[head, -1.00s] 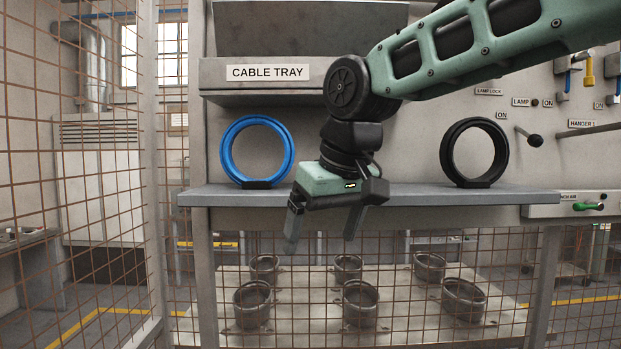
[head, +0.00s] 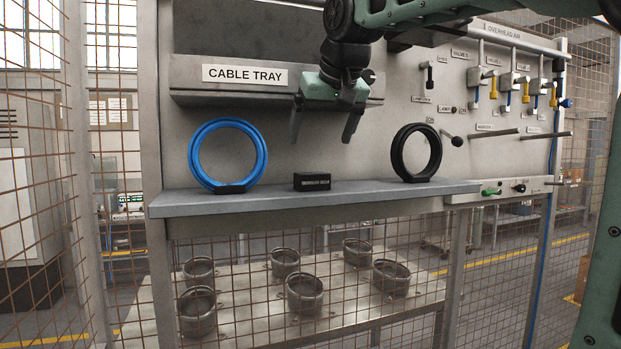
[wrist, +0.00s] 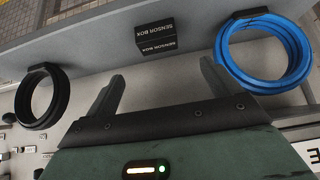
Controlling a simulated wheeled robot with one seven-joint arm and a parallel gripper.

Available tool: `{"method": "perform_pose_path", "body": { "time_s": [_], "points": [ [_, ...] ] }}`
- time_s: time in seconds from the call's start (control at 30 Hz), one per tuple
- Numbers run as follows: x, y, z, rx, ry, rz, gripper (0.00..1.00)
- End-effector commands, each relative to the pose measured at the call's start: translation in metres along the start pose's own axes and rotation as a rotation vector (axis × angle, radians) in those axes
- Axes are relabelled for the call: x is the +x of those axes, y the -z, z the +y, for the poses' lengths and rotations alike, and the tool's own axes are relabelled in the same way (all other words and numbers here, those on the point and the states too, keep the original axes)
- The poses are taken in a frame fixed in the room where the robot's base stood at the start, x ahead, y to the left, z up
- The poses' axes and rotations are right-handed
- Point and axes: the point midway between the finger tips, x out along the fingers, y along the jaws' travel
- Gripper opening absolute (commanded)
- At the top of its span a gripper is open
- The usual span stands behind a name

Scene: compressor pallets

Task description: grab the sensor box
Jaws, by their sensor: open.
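The sensor box (head: 312,181) is a small black box standing on the grey shelf (head: 400,191), between a blue coil and a black coil. In the wrist view the sensor box (wrist: 155,37) shows its white lettering and lies beyond the fingertips, roughly between their lines. My gripper (head: 321,138) is open and empty, above the sensor box and apart from it, in front of the panel below the cable tray. Both fingers of my gripper (wrist: 160,75) also show in the wrist view.
The blue coil (head: 194,150) stands left of the box and the black coil (head: 397,150) stands right, both upright on the shelf. The cable tray (head: 200,92) juts out above. Valves and pegs are on the panel at right. Below is a pallet with several round cups (head: 305,307).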

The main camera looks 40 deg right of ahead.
Motion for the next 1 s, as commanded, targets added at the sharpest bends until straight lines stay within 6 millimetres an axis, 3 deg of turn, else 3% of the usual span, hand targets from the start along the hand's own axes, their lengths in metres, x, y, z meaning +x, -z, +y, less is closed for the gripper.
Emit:
{"method": "perform_pose_path", "body": {
  "time_s": [0.23,0.53,0.8,1.0],
  "points": [
    [0.045,0.001,0.0,-0.001,-0.001,-0.004,0.89],
    [0.068,-0.001,0.001,-0.001,-0.001,-0.005,0.89],
    [0.105,-0.005,0.002,0.0,0.0,-0.003,0.89],
    [0.111,-0.005,0.002,-0.001,0.001,0.0,0.89]
  ]
}}
